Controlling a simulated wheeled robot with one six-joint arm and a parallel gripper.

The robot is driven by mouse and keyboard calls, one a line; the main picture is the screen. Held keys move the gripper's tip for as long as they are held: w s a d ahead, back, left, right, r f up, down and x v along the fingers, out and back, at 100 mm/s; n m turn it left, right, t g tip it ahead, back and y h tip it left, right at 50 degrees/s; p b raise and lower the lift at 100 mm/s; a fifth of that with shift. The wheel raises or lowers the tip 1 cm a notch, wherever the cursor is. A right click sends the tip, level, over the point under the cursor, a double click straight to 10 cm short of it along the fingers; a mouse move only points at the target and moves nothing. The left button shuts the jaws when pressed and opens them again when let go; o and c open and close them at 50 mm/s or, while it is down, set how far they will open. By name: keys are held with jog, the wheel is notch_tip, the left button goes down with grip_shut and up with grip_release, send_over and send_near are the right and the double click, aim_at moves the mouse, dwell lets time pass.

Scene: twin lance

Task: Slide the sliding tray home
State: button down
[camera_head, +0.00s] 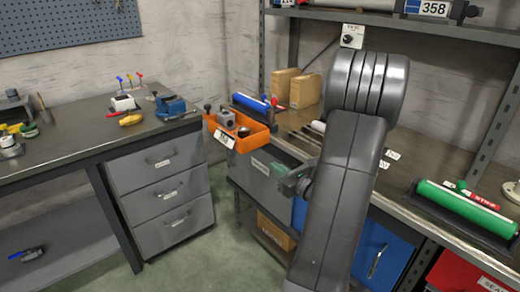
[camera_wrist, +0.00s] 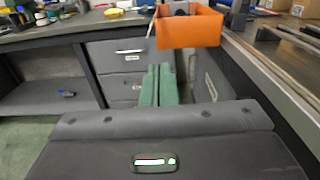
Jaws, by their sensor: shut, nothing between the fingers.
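The sliding tray appears to be the orange open box (camera_head: 259,138) at the left end of the right-hand workbench. It sticks out toward the aisle and holds grey parts, with a white label on its front. In the wrist view the orange tray (camera_wrist: 188,30) is at the top, beyond my fingers. My gripper (camera_head: 284,186) is below and to the right of the tray in the head view, in front of the grey bench side. In the wrist view the green fingers of my gripper (camera_wrist: 158,72) are together and empty. Contact with the tray is not visible.
A grey drawer unit (camera_head: 158,162) under the left bench stands across a gap of floor. Blue roller (camera_head: 250,103) and cardboard boxes (camera_head: 305,90) are behind the tray. A green roller (camera_head: 462,208) lies on the right bench. Open floor (camera_head: 232,245) is between the benches.

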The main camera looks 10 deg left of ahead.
send_near(239, 140)
jog(key=w+a, duration=0.1)
jog(key=w+a+f, duration=0.1)
jog(key=w, duration=0.1)
jog(key=w+a+f, duration=0.1)
jog(key=shift+w+a+p, duration=0.2)
jog(key=shift+a+p, duration=0.1)
jog(key=shift+p, duration=0.05)
jog(key=b+x, duration=0.1)
jog(key=x, duration=0.5)
jog(key=shift+w+a, duration=0.2)
jog(key=shift+w, duration=0.05)
jog(key=shift+r, duration=0.2)
